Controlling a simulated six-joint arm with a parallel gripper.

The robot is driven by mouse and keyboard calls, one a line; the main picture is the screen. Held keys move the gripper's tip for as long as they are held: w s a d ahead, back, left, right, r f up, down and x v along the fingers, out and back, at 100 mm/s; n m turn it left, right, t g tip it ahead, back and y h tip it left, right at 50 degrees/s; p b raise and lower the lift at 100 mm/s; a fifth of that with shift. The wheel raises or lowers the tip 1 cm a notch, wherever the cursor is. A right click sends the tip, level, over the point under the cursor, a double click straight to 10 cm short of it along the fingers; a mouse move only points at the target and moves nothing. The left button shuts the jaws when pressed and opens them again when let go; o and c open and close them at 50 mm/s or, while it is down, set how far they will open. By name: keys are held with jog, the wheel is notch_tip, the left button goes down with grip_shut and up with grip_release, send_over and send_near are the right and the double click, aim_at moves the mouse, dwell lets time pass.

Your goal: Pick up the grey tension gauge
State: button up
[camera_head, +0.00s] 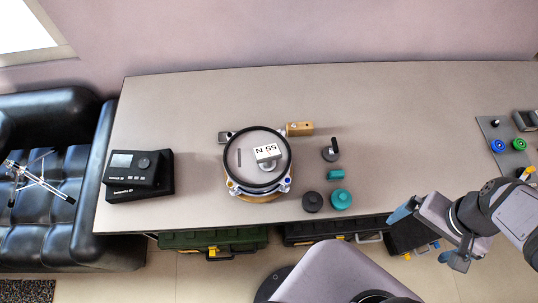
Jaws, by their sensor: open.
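What looks like the grey tension gauge (267,165) is a small block with a white top face marked "55 N", upside down in the view, on a grey rounded base. It sits inside the black ring of a round frame (226,165), right of the ring's middle. My gripper (428,238) is at the lower right, past the table's front edge, well to the right of the gauge. Its two fingers are spread apart with nothing between them.
A dark slim bar (239,157) also lies inside the ring. A tan block (300,128), a black-handled piece (331,151), a dark knob (313,202) and teal pieces (341,199) stand close by. A black device (140,170) is at left.

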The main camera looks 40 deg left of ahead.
jog(key=c, duration=0.4)
